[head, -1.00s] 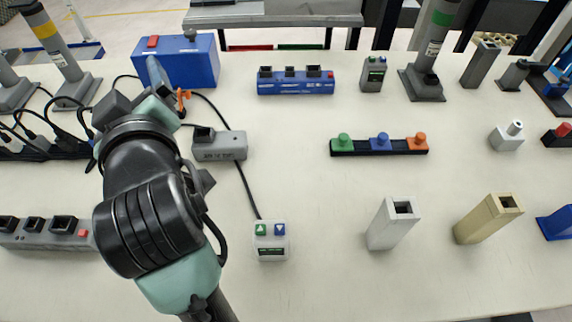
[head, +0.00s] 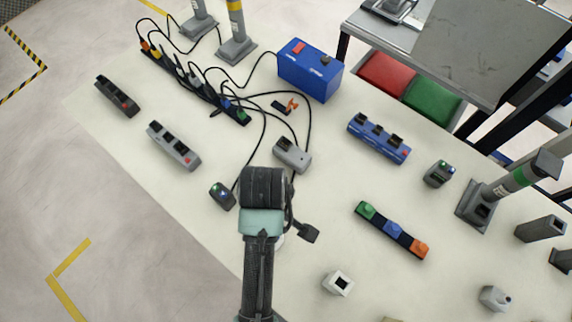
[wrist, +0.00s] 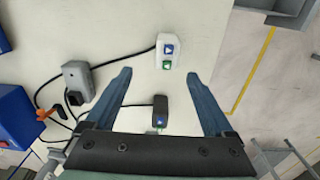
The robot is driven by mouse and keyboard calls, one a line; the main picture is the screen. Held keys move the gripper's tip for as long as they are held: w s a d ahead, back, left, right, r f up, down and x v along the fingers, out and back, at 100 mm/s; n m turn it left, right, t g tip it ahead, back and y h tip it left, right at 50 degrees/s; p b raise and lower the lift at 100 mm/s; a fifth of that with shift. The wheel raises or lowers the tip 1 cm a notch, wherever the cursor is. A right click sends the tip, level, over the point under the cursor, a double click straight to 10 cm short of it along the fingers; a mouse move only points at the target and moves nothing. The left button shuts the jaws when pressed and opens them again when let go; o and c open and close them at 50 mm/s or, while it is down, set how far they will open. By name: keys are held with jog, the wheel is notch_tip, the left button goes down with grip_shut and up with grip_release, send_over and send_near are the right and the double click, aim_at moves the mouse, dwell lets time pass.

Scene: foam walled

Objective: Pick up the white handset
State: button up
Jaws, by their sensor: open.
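The white handset (wrist: 170,51) lies on the pale table in the wrist view, with a blue and a green button and a black cable. It is just beyond the fingertips, untouched. In the head view my arm hides nearly all of it. My gripper (wrist: 158,75) is open and empty, its two blue fingers wide apart. A dark handset (wrist: 160,112) with similar buttons lies between the fingers in the wrist view, apparently below them. It also shows left of my arm in the head view (head: 222,196).
A grey socket box (head: 292,154) with cables lies beyond my arm. A blue box (head: 310,70), a grey socket strip (head: 174,146) and a three-button bar (head: 392,230) stand around. The table's edge and open floor (wrist: 270,100) are at right in the wrist view.

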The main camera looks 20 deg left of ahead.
jog(key=shift+s+d+f, duration=0.1)
jog(key=shift+s+f, duration=0.05)
jog(key=shift+s, duration=0.2)
notch_tip(320, 180, down, 7)
jog(key=shift+f, duration=0.15)
jog(key=shift+s+a+f+p, duration=0.15)
jog(key=shift+f+p, duration=0.1)
jog(key=shift+f, duration=1.05)
jog(key=shift+s+a+f+p, duration=0.1)
jog(key=shift+f+p, duration=0.15)
jog(key=shift+f, duration=1.05)
grip_shut()
